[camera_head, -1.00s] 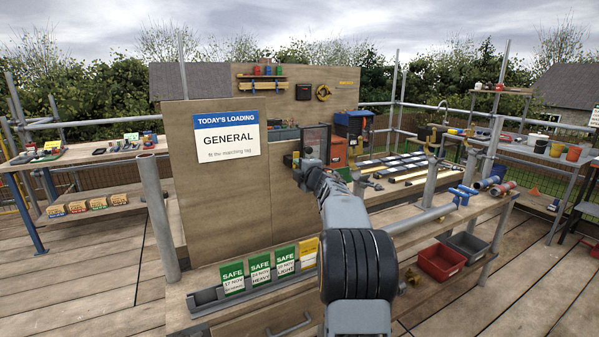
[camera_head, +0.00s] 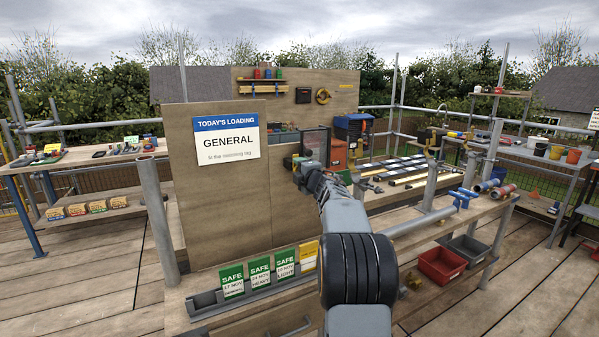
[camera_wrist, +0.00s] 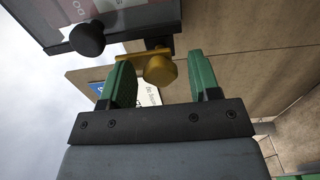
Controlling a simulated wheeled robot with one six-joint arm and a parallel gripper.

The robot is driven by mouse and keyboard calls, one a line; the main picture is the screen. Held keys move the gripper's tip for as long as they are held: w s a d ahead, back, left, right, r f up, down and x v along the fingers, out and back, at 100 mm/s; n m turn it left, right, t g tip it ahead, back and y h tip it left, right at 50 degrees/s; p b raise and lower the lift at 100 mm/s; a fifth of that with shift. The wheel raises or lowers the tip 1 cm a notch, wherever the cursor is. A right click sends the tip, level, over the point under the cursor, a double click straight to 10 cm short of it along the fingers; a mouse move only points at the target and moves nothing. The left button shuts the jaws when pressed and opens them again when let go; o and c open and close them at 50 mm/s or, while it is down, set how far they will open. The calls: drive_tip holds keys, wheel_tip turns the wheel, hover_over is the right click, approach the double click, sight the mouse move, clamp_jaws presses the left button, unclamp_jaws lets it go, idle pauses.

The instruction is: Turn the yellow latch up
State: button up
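The yellow latch (camera_wrist: 160,69) shows in the wrist view as a round knob with a flat bar, on the edge of a wooden panel by a dark-framed door (camera_wrist: 135,22). My gripper (camera_wrist: 160,84) is open, with one green finger on each side of the knob. I see gaps between the fingers and the knob, so they do not appear to grip it. In the head view my gripper (camera_head: 300,163) is at the panel's right edge beside the framed door (camera_head: 317,146). The latch is too small and covered there to make out.
A black round knob (camera_wrist: 87,39) sits on the door frame close to my gripper. The wooden panel (camera_head: 221,190) carries a GENERAL loading sign (camera_head: 226,139). Green SAFE cards (camera_head: 259,272) stand in a rack below. A red bin (camera_head: 441,264) is at the right.

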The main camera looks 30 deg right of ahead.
drive_tip(key=shift+s, duration=0.1)
drive_tip(key=s+a+b, duration=0.1)
drive_tip(key=s+a, duration=0.1)
drive_tip(key=s, duration=1.1)
drive_tip(key=shift+s+b, duration=0.3)
